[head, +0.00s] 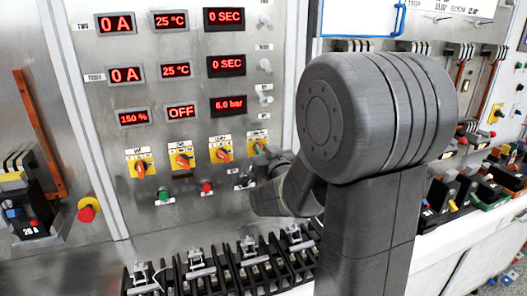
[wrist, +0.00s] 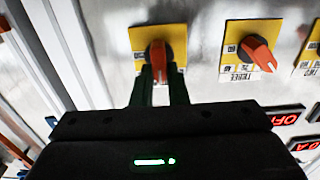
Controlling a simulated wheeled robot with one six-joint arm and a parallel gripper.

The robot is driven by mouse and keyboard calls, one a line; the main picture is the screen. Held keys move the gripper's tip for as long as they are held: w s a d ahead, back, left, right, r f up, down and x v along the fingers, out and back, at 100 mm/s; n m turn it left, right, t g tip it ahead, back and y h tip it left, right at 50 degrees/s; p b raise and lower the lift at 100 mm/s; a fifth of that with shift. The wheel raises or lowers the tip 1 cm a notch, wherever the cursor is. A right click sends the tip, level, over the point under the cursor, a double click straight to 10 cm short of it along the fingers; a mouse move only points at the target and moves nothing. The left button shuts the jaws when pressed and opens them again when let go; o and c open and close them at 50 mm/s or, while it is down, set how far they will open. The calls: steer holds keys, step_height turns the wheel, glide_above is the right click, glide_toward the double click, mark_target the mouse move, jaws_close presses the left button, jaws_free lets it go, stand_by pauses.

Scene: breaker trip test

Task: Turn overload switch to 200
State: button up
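A row of yellow-plated rotary switches with orange knobs is on the panel in the head view: the leftmost switch (head: 141,167), the second switch (head: 182,159), the third switch (head: 222,153) and the rightmost switch. Their labels are too small to read, so I cannot tell which is the overload switch. My gripper (head: 262,152) is at the rightmost switch and partly hides it. In the wrist view, the fingers of my gripper (wrist: 161,76) stand either side of that switch's orange knob (wrist: 158,52), very close to it. Whether they grip it is unclear. The knob's handle points down between them.
Red displays above the switches include one reading 150 % (head: 133,118) and one reading OFF (head: 181,112). Green (head: 163,196) and red (head: 206,188) buttons sit below the switches. Black terminal blocks (head: 200,272) line the bench below. A red emergency button (head: 87,210) is at left.

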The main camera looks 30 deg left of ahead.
jaws_close()
steer(key=shift+f+m+b, duration=0.1)
steer(key=shift+m+b, duration=0.2)
steer(key=shift+b, duration=0.2)
steer(key=m+b, duration=0.2)
steer(key=b, duration=0.1)
steer(key=m+b, duration=0.6)
steer(key=shift+w+d, duration=0.25)
steer(key=shift+w, duration=0.05)
steer(key=shift+m, duration=0.3)
